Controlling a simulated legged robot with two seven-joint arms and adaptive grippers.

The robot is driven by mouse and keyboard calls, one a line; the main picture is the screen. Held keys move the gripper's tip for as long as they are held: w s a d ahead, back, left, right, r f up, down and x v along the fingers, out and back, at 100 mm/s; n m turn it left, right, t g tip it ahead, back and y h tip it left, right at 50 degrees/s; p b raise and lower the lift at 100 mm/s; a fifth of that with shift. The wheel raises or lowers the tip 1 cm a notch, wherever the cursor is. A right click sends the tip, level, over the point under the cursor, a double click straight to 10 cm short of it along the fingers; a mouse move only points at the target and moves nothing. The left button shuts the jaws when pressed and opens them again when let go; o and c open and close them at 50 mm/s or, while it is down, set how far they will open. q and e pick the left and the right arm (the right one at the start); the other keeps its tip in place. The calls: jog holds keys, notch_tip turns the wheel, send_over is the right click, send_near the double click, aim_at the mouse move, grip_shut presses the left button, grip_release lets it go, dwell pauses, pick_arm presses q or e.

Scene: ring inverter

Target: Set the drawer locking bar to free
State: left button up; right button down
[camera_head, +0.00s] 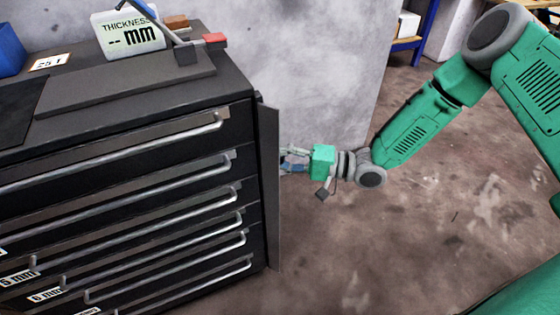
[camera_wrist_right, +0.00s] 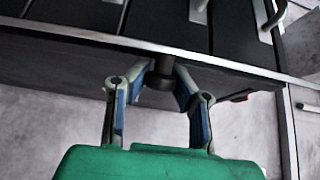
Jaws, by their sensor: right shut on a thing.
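The drawer locking bar (camera_head: 269,190) is a tall dark upright plate at the right front edge of the black drawer cabinet. It seems to stand out from the drawer fronts, beside the handle ends. My right gripper (camera_head: 286,160) is at the bar's right side, at upper-middle height. In the right wrist view the bar (camera_wrist_right: 60,70) crosses the picture as a dark strip with a pale edge. There the fingers of my right gripper (camera_wrist_right: 160,84) are closed around a short dark knob (camera_wrist_right: 161,72) on the bar; the fingers partly hide it. My left gripper is not in view.
The cabinet (camera_head: 235,85) has several drawers with long metal handles (camera_head: 180,190). On its top are a thickness gauge display (camera_head: 130,35), a red-ended tool (camera_head: 214,40) and a blue bin (camera_head: 8,50). The floor (camera_head: 350,240) right of the cabinet is clear.

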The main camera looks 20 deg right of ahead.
jog(key=shift+w+f+n+g+y+b, duration=0.1)
jog(key=shift+w+n+g+y+b, duration=0.1)
jog(key=shift+n+g+y+b, duration=0.45)
jog(key=shift+w+f+n+g+y+b, duration=0.2)
jog(key=shift+n+g, duration=0.55)
jog(key=shift+g, duration=0.6)
jog(key=shift+w+f+n+g+y+b, duration=0.15)
jog(key=shift+n+g+y+b, duration=0.2)
jog(key=shift+n+g+b, duration=0.45)
jog(key=shift+r+g+p, duration=0.15)
jog(key=shift+g+p, duration=0.15)
jog(key=shift+g, duration=0.3)
jog(key=c, duration=1.3)
grip_release()
jog(key=shift+w, duration=0.1)
jog(key=shift+d+r, duration=0.1)
jog(key=shift+r, duration=0.05)
jog(key=s+d, duration=0.2)
jog(key=d, duration=0.9)
jog(key=shift+d, duration=0.35)
